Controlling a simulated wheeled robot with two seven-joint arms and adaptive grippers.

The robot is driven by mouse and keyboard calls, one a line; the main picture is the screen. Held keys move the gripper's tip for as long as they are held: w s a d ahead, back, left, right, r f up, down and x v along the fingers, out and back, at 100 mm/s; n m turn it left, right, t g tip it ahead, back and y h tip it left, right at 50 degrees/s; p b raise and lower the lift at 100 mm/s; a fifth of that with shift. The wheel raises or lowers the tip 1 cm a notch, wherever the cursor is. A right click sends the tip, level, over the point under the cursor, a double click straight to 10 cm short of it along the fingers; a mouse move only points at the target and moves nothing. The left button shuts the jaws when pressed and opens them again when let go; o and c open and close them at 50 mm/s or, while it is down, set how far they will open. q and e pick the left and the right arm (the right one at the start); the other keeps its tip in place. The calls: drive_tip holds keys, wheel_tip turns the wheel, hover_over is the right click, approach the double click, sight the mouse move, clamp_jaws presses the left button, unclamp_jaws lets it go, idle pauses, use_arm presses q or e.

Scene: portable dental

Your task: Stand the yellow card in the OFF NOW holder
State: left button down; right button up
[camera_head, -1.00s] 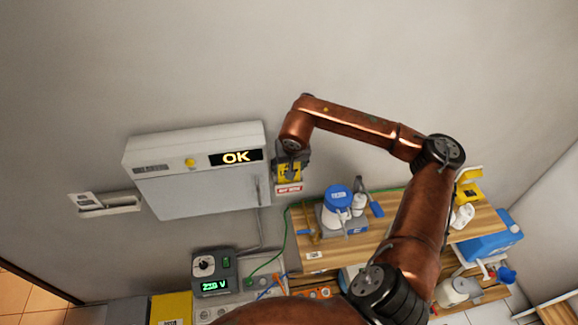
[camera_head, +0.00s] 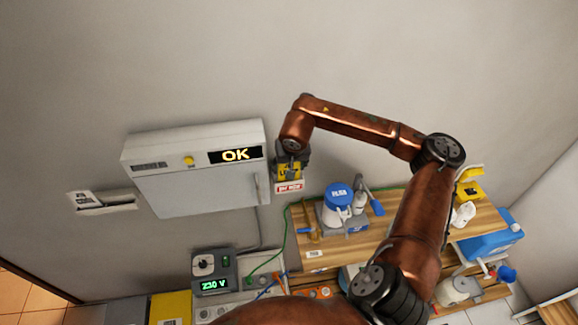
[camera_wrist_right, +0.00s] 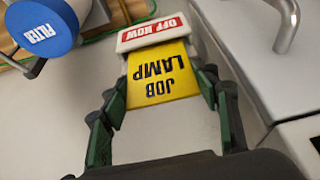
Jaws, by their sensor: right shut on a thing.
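The yellow card (camera_wrist_right: 160,75), marked JOB LAMP, is between the fingers of my right gripper (camera_wrist_right: 165,90), which is shut on it. The white OFF NOW holder (camera_wrist_right: 150,32) with its red label is fixed to the wall just past the fingertips. The card's far edge meets the holder; I cannot tell how deep it sits inside. In the head view the card (camera_head: 287,172) shows as a small yellow patch under my right gripper (camera_head: 290,166), directly above the holder (camera_head: 289,188). My left gripper is not in view.
A white wall cabinet (camera_head: 200,185) with an OK display and a door handle stands close to the left of the gripper. A blue-lidded FILTER jar (camera_head: 338,196) stands on the wooden shelf (camera_head: 385,240) below right. The wall above is bare.

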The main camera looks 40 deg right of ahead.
drive_tip(key=shift+f, duration=0.15)
drive_tip(key=o, duration=1.2)
drive_tip(key=shift+c, duration=0.2)
